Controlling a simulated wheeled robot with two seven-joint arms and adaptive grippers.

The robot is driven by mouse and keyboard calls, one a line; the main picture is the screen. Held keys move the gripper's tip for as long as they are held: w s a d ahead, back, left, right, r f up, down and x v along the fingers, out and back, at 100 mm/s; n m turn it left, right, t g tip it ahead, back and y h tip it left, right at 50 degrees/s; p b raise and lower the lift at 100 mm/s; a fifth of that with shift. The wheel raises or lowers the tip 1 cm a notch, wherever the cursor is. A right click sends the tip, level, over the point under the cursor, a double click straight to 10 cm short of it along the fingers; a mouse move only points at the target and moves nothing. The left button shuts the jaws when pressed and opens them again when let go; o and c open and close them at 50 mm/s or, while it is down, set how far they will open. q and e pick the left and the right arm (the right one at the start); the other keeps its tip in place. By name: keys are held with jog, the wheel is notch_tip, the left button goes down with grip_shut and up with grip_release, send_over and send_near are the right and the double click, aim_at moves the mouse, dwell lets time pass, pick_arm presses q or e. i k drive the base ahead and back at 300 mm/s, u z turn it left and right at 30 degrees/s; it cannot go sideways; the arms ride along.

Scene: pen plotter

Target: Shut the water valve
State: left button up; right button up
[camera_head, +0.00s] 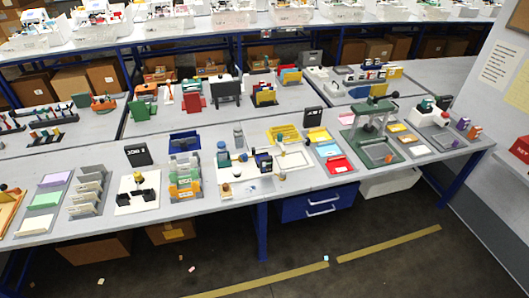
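No gripper of mine shows in the head view. I cannot pick out a water valve for certain; the things on the benches are small here. On the near bench, a white board (137,201) carries a small dark fixture with a yellowish part (138,181). A group of small bottles and blocks stands near the bench's middle, with a blue bottle (222,155) and a grey bottle (238,137). A green frame (376,134) stands to the right of the middle.
The near bench (230,199) is crowded with trays and fixtures. A blue drawer unit (316,203) hangs under it. More loaded benches stand behind. A white panel (487,128) rises at the right. The dark floor (350,270) in front has yellow tape (389,243) and a few small scraps.

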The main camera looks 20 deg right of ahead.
aim_at(244, 156)
jog(key=z, duration=0.3)
jog(key=i, duration=1.2)
jog(key=u, duration=0.6)
